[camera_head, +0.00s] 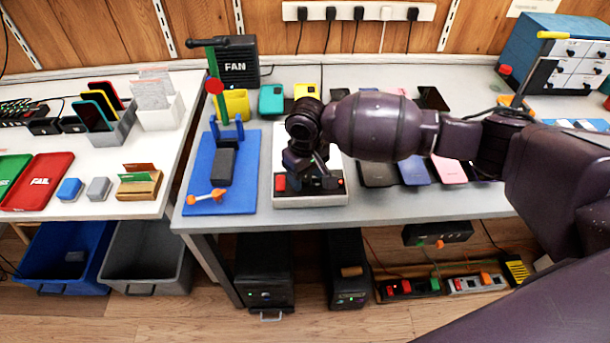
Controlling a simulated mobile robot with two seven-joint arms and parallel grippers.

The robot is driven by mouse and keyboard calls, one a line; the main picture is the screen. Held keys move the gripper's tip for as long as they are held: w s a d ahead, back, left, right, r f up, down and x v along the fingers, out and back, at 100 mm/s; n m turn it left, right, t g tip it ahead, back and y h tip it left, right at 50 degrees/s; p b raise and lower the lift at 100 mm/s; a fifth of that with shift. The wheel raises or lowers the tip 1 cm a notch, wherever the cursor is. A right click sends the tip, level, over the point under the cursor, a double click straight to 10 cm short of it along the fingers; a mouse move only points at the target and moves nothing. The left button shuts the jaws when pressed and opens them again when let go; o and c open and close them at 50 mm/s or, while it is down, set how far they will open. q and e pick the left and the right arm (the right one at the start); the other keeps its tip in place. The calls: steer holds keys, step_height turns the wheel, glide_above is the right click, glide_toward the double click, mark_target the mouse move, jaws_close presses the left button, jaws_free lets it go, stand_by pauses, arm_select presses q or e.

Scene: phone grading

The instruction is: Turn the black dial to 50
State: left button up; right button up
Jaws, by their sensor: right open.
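My right arm reaches in from the right, and its gripper (318,174) is low over a white panel box (310,201) on the grey table. The gripper is open and points down at the panel's front part. I cannot tell whether the fingers touch anything. My left gripper is not in view.
Left of the panel lies a blue mat (253,185) with a dark block (223,164) and an orange-ended tool (205,197). Several phones lie right of the panel, partly behind my arm. A black FAN box (236,72) stands behind. The white table (95,150) is at left.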

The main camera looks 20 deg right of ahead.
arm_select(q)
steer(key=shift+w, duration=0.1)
arm_select(e)
steer(key=shift+f, duration=0.2)
steer(key=shift+c, duration=0.6)
steer(key=c, duration=0.8)
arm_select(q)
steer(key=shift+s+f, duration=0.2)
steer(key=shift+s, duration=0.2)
